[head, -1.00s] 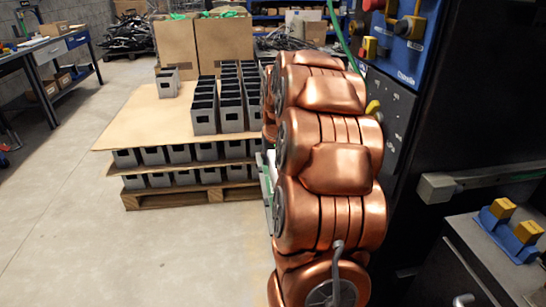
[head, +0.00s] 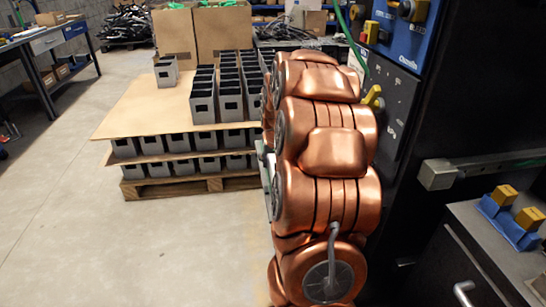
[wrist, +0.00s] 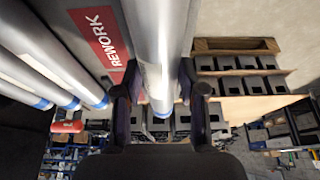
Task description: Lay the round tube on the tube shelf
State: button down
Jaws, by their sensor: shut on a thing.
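My gripper (wrist: 160,92) shows in the wrist view with one finger on each side of a round grey metal tube (wrist: 160,40). It is shut on this tube, which runs from the top edge down between the fingers to a blue end. Several similar grey tubes (wrist: 45,62) with blue ends lie side by side at the left of the wrist view, apart from the held tube. A grey surface with a red REWORK label (wrist: 100,36) sits between them and the held tube. I cannot clearly make out the tube shelf. The head view shows neither gripper nor tube.
In the head view, a pallet (head: 185,187) with stacked layers of grey boxes (head: 228,86) stands left of my copper arm. A dark machine with a blue panel (head: 412,35) and a grey worktop (head: 478,232) are close on the right. The floor (head: 110,240) at left is clear.

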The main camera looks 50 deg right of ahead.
jog(key=shift+f, duration=0.3)
jog(key=c, duration=0.6)
grip_release()
jog(key=shift+r, duration=0.1)
jog(key=v, duration=1.1)
jog(key=shift+s+a+r, duration=0.15)
jog(key=shift+a+r, duration=0.05)
jog(key=shift+r, duration=0.15)
